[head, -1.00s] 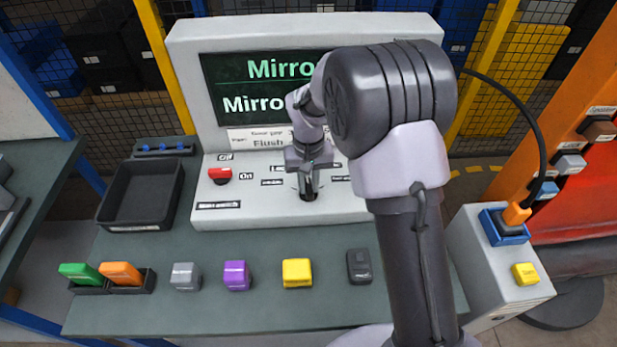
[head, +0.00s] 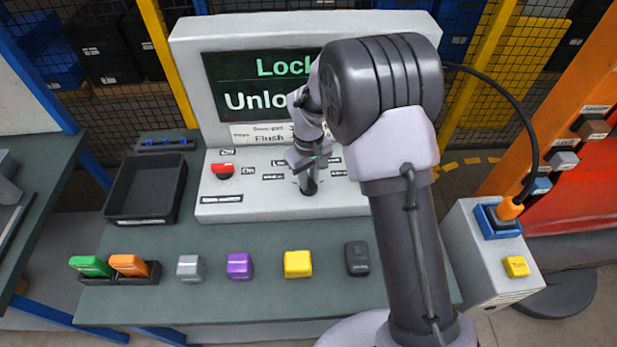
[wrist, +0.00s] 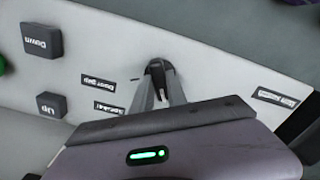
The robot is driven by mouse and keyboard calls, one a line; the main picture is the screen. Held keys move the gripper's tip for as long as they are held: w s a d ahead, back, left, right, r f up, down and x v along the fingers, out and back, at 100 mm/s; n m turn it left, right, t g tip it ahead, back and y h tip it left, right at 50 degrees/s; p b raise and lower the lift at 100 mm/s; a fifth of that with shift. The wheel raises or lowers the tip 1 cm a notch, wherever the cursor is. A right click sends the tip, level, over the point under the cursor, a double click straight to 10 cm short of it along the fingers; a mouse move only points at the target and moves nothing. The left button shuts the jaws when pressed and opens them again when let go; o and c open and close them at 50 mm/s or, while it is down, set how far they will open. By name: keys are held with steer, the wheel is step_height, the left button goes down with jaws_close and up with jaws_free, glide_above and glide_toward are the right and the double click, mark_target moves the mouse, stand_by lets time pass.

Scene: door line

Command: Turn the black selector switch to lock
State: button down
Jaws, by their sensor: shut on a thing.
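The black selector switch (head: 309,188) is on the pale sloped control panel (head: 225,209), below the screen. My gripper (head: 307,178) comes down onto it from above, with its fingers shut on the knob. In the wrist view the black knob (wrist: 156,68) shows between the two fingertips (wrist: 158,78). My gripper is turned at an angle to the panel. The screen (head: 265,85) shows green text starting "Lock" above white text starting "Unlo"; my arm hides the rest. The switch's pointer direction cannot be made out.
A red switch (head: 222,170) sits on the panel's left. An empty black tray (head: 145,215) stands left of the panel. Grey (head: 190,268), purple (head: 239,266), yellow (head: 298,264) and black (head: 358,258) blocks line the table front. Dark Up (wrist: 52,105) and Down (wrist: 41,41) buttons are near the gripper.

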mark_target(309, 180)
steer(key=c, duration=1.3)
jaws_free()
step_height(309, 180, up, 18)
steer(key=p, duration=0.5)
steer(key=shift+f, duration=0.25)
